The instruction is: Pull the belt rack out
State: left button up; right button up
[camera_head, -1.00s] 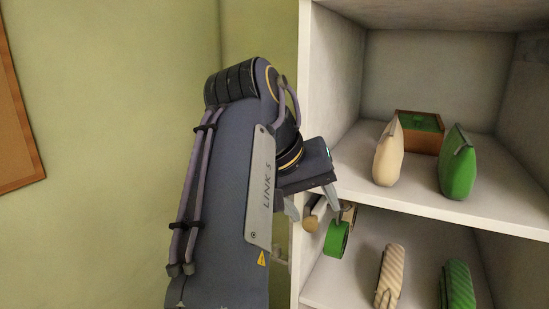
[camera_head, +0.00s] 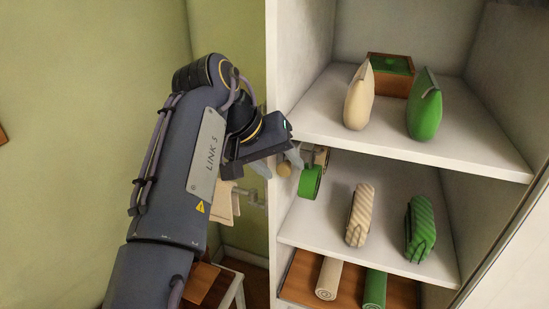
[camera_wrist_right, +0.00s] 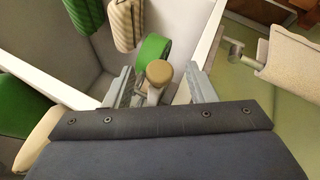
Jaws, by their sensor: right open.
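The belt rack (camera_head: 321,156) sits inside the shelf unit near its left wall, under the middle shelf. A rolled green belt (camera_head: 310,182) hangs on it; the belt also shows in the right wrist view (camera_wrist_right: 153,55). A round tan knob (camera_head: 284,169) is at the rack's front end. My right gripper (camera_head: 279,162) is open at the knob. In the right wrist view the knob (camera_wrist_right: 158,72) lies between the two spread fingers, with gaps visible on both sides. The arm hides part of the unit's left edge. My left gripper is out of view.
Cream and green bags stand on the upper shelf (camera_head: 420,150) beside a wooden box (camera_head: 390,75). Ribbed bags stand on the shelf below (camera_head: 325,238), with rolls under it. A cream item on a bracket (camera_head: 226,202) hangs outside, left of the unit.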

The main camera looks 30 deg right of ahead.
grip_shut()
jog(key=s+a+b, duration=0.1)
jog(key=s+a, duration=0.3)
jog(key=shift+a, duration=0.3)
dwell(0.9)
jog(key=shift+a, duration=0.1)
jog(key=s+a, duration=0.4)
jog(key=shift+a, duration=0.2)
dwell(1.0)
